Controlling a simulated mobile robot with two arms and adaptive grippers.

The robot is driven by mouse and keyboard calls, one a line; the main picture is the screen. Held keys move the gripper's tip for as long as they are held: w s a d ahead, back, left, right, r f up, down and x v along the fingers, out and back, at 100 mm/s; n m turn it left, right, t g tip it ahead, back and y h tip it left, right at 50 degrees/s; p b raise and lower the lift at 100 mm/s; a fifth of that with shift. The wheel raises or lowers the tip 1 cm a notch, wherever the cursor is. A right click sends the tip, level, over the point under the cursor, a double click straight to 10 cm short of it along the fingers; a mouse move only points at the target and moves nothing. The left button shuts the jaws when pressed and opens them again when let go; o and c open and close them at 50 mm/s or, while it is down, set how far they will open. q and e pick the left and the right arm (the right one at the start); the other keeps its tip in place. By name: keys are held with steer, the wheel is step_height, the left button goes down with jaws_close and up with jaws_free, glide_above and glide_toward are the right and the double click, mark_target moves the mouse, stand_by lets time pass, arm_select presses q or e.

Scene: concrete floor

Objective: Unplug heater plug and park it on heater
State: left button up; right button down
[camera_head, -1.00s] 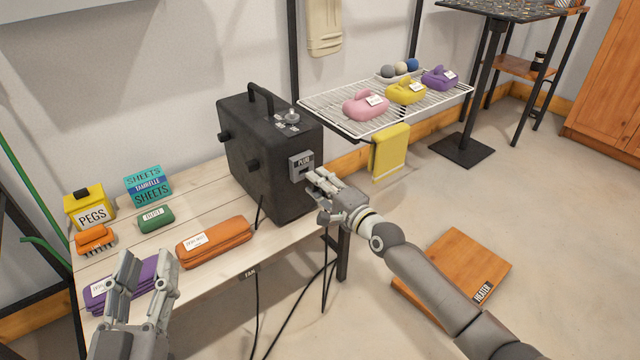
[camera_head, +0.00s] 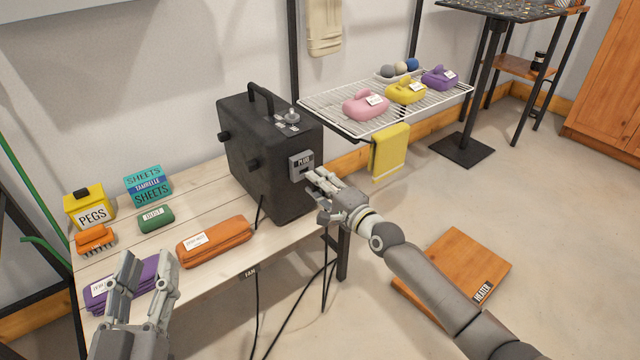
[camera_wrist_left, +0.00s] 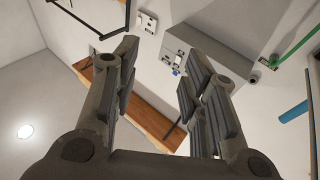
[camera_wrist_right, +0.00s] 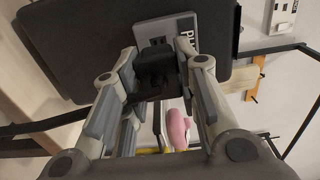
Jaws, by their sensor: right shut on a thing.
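A black box-shaped heater (camera_head: 262,160) with a top handle and knobs stands on the wooden bench. A grey holder labelled "PLUG" (camera_head: 301,166) is on its side face. My right gripper (camera_head: 322,186) is at this face, shut on a black plug (camera_wrist_right: 155,75). In the right wrist view the plug is between the fingers, right in front of the holder (camera_wrist_right: 180,38); I cannot tell how far it sits in it. A dark cable (camera_head: 325,275) hangs below the gripper. My left gripper (camera_head: 143,283) is open and empty over the bench's front left.
The bench (camera_head: 200,292) also holds an orange pouch (camera_head: 214,241), a purple pouch (camera_head: 126,284), a pegs box (camera_head: 90,207) and a sheets box (camera_head: 148,186). A white wire rack (camera_head: 345,103) with soft items is behind my right gripper. A wooden board (camera_head: 452,272) labelled "HEATER" lies on the floor.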

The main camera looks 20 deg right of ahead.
arm_select(q)
steer(key=shift+s+r+t, duration=0.1)
steer(key=shift+r+t, duration=0.2)
arm_select(e)
steer(key=shift+w+a, duration=0.1)
steer(key=shift+w, duration=0.1)
arm_select(q)
steer(key=shift+r, duration=0.2)
arm_select(e)
steer(key=shift+w, duration=0.1)
steer(key=shift+w+a, duration=0.1)
steer(key=shift+w, duration=0.15)
steer(key=shift+b+x, duration=0.65)
steer(key=shift+x, duration=0.2)
arm_select(q)
steer(key=r+t, duration=0.1)
steer(key=s+r+t+h, duration=0.1)
steer(key=r, duration=0.1)
steer(key=s+r+t, duration=0.1)
steer(key=shift+d+r, duration=0.1)
steer(key=shift+r, duration=0.05)
arm_select(e)
steer(key=c, duration=1)
jaws_free()
steer(key=shift+c, duration=0.2)
arm_select(q)
steer(key=shift+r, duration=0.1)
arm_select(e)
steer(key=shift+s, duration=0.1)
steer(key=v, duration=1.2)
